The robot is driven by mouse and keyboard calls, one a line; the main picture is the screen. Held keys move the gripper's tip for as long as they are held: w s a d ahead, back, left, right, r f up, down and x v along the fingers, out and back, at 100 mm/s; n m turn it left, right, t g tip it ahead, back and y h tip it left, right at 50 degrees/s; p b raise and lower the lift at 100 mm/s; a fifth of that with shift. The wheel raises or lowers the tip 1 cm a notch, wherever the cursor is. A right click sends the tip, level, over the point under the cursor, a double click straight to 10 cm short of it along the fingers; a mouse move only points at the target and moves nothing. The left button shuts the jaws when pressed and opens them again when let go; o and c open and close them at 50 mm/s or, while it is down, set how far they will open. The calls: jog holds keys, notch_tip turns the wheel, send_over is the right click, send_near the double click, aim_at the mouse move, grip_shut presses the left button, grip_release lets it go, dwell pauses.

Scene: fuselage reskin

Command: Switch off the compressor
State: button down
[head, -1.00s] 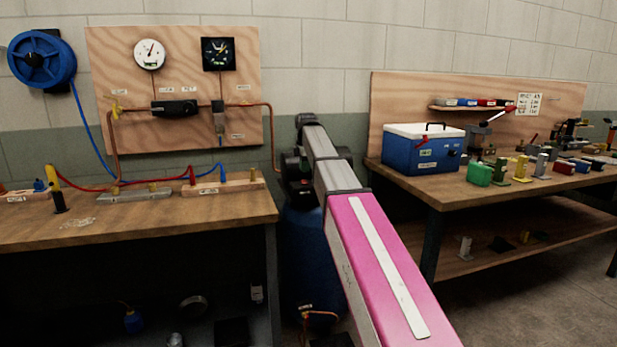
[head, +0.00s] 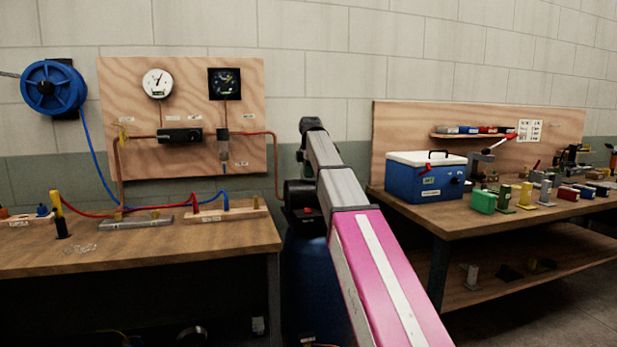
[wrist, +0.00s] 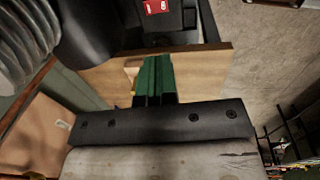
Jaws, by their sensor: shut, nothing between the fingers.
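The compressor is a blue tank (head: 308,275) with a black motor and pump on top (head: 298,192), standing between the two benches. A small red switch (head: 309,212) shows on its black box, partly beside my arm. In the wrist view a red part with white marking (wrist: 157,6) sits on a black box at the top edge, beyond my fingertips. My gripper (wrist: 155,60) has green fingers pressed together, with nothing between them. The fingers look apart from the red part. In the head view my arm hides most of the gripper and part of the compressor.
The left bench (head: 150,245) carries hoses and fittings, with a gauge board (head: 185,85) behind. The right bench (head: 470,215) holds a blue cooler box (head: 425,180) and several small parts. A black cylinder (wrist: 90,30) is close left of my fingers in the wrist view.

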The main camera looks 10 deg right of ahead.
aim_at(306, 209)
jog(key=shift+w, duration=0.15)
jog(key=shift+w+a+r, duration=0.15)
jog(key=shift+w, duration=0.5)
jog(key=f, duration=0.4)
jog(key=w+f, duration=0.1)
jog(key=f, duration=0.9)
jog(key=shift+w+a, duration=0.15)
jog(key=shift+w, duration=0.2)
jog(key=shift+f, duration=0.2)
jog(key=shift+s, duration=0.1)
